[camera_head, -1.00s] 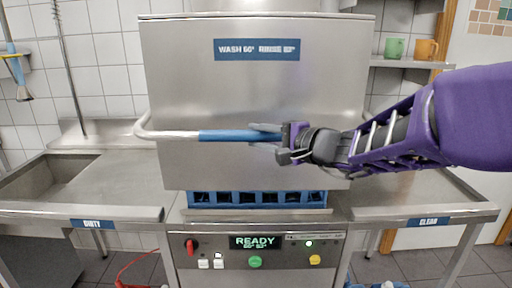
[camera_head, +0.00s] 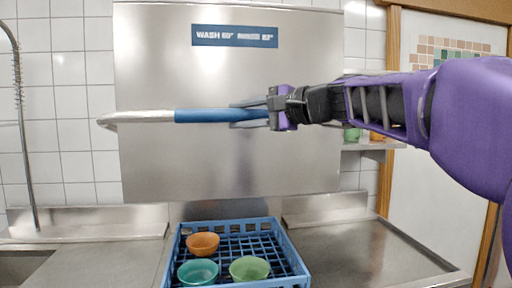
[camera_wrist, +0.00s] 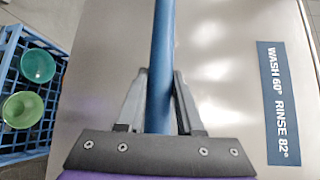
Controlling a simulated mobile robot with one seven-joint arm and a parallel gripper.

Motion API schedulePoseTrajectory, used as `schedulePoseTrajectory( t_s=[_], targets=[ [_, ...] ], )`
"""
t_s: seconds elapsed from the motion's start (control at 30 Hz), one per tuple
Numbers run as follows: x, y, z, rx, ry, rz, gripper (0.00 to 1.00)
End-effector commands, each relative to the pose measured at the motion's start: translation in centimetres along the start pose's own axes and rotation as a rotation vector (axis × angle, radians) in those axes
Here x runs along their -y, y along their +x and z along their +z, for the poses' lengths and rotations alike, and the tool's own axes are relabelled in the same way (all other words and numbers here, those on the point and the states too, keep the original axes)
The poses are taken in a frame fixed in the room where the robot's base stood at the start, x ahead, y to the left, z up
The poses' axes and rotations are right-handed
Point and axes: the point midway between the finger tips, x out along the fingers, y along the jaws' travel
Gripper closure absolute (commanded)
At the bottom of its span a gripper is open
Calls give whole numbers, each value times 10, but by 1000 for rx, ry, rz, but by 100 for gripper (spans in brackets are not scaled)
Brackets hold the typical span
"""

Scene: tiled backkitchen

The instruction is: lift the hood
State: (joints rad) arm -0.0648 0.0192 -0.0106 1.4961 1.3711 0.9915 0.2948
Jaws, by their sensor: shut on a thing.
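The steel dishwasher hood (camera_head: 230,160) stands raised in the head view, with its lower edge well above the blue rack. Its handle is a bar with a blue grip (camera_head: 200,116) across the front. My gripper (camera_head: 256,116) is shut on the blue grip, right of the bar's middle. In the wrist view the two fingers (camera_wrist: 160,100) lie on either side of the blue bar (camera_wrist: 162,50), and the hood front (camera_wrist: 225,60) fills most of the picture. The right end of the bar is hidden behind my gripper and arm.
Under the hood, a blue rack (camera_head: 176,262) holds an orange bowl (camera_head: 203,244), a teal bowl (camera_head: 198,272) and a green bowl (camera_head: 249,269). A bare steel counter (camera_head: 370,250) lies to the right. A shelf (camera_head: 364,145) with cups is behind my arm. A hose (camera_head: 20,100) hangs at left.

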Motion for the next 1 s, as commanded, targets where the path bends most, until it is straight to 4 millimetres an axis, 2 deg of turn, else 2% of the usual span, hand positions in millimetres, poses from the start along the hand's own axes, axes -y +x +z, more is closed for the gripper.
schedulePoseTrajectory(
  t_s=[0.03,0.13,0.4,0.83,0.87,1.0],
  targets=[
    [10,-1,-1,1,-3,-2,100],
    [22,-2,-2,1,-1,-1,100],
    [40,-4,-3,0,-1,-3,100],
    [47,-6,-2,-3,-5,-10,100],
    [47,-6,-2,-3,-4,-11,58],
    [46,-6,-2,-3,-3,-9,34]
  ],
)
